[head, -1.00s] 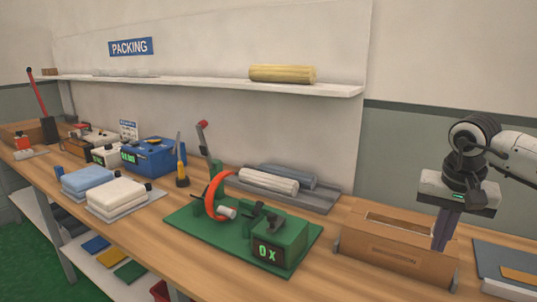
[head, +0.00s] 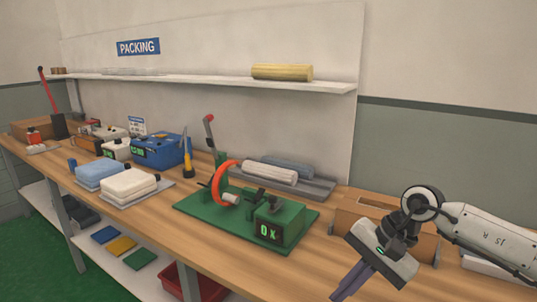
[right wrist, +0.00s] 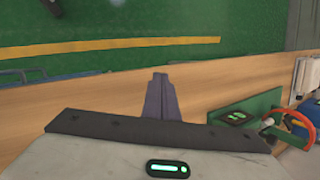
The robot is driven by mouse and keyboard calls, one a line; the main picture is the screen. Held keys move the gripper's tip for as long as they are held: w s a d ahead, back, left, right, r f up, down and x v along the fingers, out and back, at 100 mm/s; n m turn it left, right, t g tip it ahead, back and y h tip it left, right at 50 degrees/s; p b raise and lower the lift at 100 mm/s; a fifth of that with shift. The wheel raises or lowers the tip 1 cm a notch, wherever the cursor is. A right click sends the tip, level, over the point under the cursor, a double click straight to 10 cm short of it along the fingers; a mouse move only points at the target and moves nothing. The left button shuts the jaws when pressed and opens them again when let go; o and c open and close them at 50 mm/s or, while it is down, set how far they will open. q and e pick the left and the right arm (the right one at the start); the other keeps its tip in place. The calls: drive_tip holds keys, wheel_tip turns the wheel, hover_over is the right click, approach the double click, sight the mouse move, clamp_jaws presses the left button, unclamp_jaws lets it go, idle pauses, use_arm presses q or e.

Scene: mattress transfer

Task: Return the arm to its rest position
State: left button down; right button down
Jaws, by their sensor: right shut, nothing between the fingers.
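My right arm (head: 490,238) comes in from the right in the head view. My right gripper (head: 350,282) is shut and empty, its purple-grey fingers tilted down and to the left at the bench's front side. In the right wrist view the closed fingers (right wrist: 160,97) point over the bench edge, with green floor beyond. The gripper body covers part of the brown cardboard box (head: 355,225) behind it. My left gripper is in neither view.
The wooden bench (head: 150,205) carries a green machine (head: 287,222) with an orange ring, left of my gripper. Folded white cloth (head: 128,184), blue cloth (head: 99,174) and a blue device (head: 160,150) stand further left. A red bin (head: 185,282) is below. The floor in front is open.

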drive_tip(key=s+a+r+m+t+y, duration=0.1)
drive_tip(key=s+a+m+y, duration=0.3)
drive_tip(key=a+m+y, duration=0.45)
drive_tip(key=s+a+r+m+y, duration=0.1)
drive_tip(key=s+a+m+y, duration=0.4)
drive_tip(key=a, duration=0.7)
drive_tip(key=d+f+m+t+h, duration=0.6)
drive_tip(key=d+f+m+t, duration=0.15)
drive_tip(key=m, duration=1.05)
drive_tip(key=d+f+m+t+h, duration=0.6)
drive_tip(key=f+m, duration=0.2)
drive_tip(key=m, duration=1)
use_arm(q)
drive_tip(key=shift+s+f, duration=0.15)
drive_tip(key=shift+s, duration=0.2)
use_arm(e)
drive_tip(key=s+d+f+m+g+h, duration=0.2)
drive_tip(key=s+d+f+m+g, duration=0.1)
drive_tip(key=s+f+m, duration=0.3)
drive_tip(key=s+d+f+m+g+h, duration=0.2)
drive_tip(key=s+d+f+m, duration=0.4)
drive_tip(key=s+f, duration=0.3)
drive_tip(key=shift+s+f+g+h, duration=0.35)
drive_tip(key=shift+s+f+g, duration=0.1)
drive_tip(key=shift+g, duration=0.3)
